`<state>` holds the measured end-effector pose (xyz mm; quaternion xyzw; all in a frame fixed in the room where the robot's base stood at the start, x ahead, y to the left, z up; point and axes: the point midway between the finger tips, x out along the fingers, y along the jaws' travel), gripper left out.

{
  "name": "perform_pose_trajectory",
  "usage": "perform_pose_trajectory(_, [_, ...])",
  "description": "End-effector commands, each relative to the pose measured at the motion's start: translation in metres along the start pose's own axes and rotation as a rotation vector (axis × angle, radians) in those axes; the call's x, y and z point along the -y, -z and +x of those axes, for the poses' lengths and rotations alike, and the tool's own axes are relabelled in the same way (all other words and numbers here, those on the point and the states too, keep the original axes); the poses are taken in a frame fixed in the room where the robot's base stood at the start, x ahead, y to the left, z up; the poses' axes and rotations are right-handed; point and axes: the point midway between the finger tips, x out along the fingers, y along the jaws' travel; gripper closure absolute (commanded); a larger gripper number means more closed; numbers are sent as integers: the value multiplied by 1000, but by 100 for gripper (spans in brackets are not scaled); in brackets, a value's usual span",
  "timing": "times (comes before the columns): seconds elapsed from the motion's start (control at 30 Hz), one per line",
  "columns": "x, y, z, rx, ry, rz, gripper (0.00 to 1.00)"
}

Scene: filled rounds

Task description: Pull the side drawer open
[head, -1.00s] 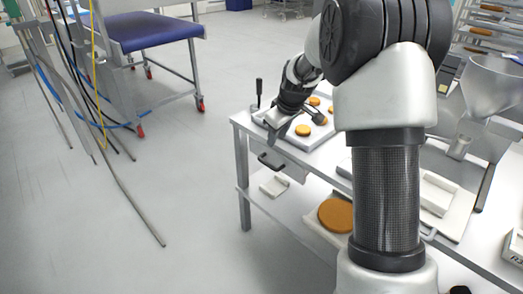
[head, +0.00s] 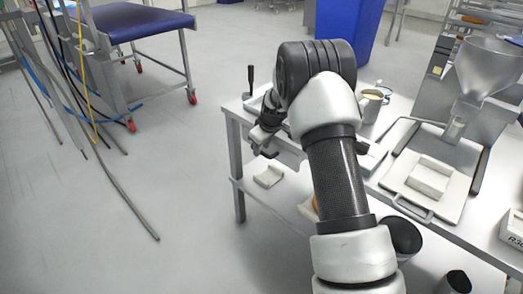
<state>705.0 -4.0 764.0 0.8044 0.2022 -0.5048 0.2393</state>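The side drawer (head: 289,157) is under the near-left end of the steel table (head: 235,113). Only a part of its pale front shows; its black handle cannot be told apart from my gripper. My gripper (head: 263,150) is low at the table edge, in front of the drawer, with its dark fingers at about handle height. Whether the fingers are open, shut or touching the handle cannot be made out. My arm covers much of the table end.
A white angled piece (head: 268,176) lies on the lower shelf. A tray with a white block (head: 428,180), a metal funnel (head: 485,75) and a cup (head: 371,104) stand on the table. The floor left of the table is clear; a blue-seated cart (head: 150,28) stands farther back.

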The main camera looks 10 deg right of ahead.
Motion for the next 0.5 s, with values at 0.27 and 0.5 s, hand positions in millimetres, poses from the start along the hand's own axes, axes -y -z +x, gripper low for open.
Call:
perform_pose_trajectory(0.27, [0,0,11,0,-1,-1,69])
perform_pose_trajectory(0.5, [0,0,11,0,-1,0,82])
